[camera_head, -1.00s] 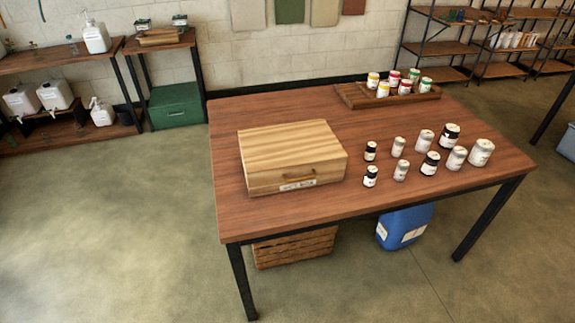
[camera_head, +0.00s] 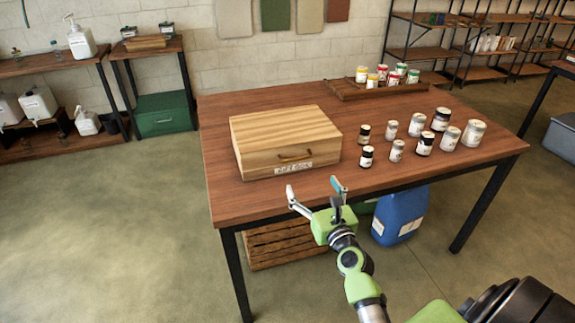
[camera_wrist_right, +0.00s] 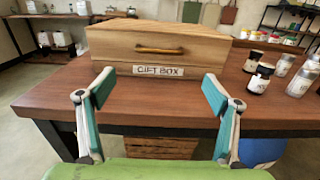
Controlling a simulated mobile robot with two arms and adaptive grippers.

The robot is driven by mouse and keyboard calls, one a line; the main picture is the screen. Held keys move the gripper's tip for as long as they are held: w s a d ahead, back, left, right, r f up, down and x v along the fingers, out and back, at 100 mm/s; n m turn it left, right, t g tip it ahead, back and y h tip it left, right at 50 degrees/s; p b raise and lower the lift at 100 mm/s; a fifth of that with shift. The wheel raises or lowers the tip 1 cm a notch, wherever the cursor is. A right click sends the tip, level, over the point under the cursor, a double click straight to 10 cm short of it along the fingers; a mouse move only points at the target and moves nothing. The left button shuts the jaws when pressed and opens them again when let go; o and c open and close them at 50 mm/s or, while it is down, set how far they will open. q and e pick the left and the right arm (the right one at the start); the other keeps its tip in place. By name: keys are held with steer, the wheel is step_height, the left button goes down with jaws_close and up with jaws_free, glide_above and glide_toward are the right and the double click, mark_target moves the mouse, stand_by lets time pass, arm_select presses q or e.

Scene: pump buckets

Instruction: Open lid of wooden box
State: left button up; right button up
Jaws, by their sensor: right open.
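The wooden box (camera_head: 284,132) sits on the left part of the brown table, with its lid closed. Its front has a metal handle (camera_head: 295,157) and a white label below it. In the right wrist view the box (camera_wrist_right: 110,50) stands ahead, its handle (camera_wrist_right: 159,49) above a label reading "GIFT BOX". My right gripper (camera_head: 315,187) is open and empty at the table's front edge, in front of the box and apart from it. Its two fingers also show wide apart in the right wrist view (camera_wrist_right: 160,95). My left gripper is not in view.
Several small jars (camera_head: 425,143) stand on the table (camera_head: 235,195) right of the box. A wooden tray (camera_head: 340,89) with more jars is at the back. A crate (camera_head: 280,245) and a blue container (camera_head: 398,215) stand under the table. Bare tabletop lies before the box.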

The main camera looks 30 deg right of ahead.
mark_target(298, 159)
steer(key=x, duration=1.3)
steer(key=shift+w+d, duration=0.1)
steer(key=shift+w, duration=0.25)
steer(key=c, duration=1.3)
steer(key=shift+r, duration=0.1)
